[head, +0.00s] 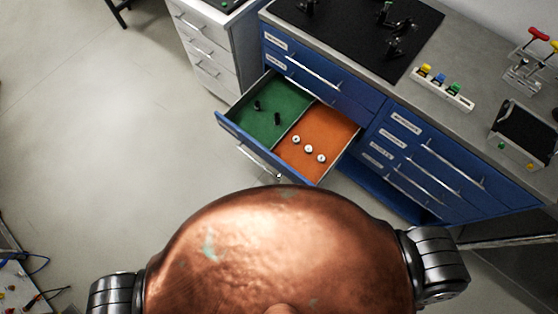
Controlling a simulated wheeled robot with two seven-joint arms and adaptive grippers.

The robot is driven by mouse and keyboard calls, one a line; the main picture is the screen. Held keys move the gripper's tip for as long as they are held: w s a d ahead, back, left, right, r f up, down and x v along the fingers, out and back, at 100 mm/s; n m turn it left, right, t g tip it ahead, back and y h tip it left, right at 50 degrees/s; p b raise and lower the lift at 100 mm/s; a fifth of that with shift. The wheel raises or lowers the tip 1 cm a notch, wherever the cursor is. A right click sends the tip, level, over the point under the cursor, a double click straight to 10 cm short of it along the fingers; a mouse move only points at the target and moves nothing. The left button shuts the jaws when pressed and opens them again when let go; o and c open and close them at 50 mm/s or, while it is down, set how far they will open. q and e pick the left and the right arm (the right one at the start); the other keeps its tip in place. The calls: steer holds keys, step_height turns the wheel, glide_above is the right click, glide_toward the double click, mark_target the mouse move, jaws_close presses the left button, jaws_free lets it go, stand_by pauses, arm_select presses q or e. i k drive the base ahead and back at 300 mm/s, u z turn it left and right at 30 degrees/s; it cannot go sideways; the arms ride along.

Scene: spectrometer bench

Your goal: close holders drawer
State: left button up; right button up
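The open drawer (226,123) sticks out from the blue cabinet (375,107) in the head view. Its left compartment has a green lining (262,131) with a few small black pieces on it. Its right compartment has an orange lining (333,125) with three small white round pieces on it. A metal handle (262,161) runs along the drawer's blue front. Neither of my grippers is in view. The lower right part of the drawer front is close to my copper-coloured body in the picture, which may cover part of it.
The grey bench top (445,94) carries a black board (352,30) with dark fittings, a white rack (443,92) with coloured caps, and a dark tray (525,130). A white drawer unit (203,45) stands to the left. The floor (120,130) left of the drawer is clear.

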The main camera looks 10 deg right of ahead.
mark_target(330, 134)
steer(key=z, duration=0.1)
steer(key=k, duration=0.9)
steer(key=z, duration=0.2)
steer(key=i, duration=0.35)
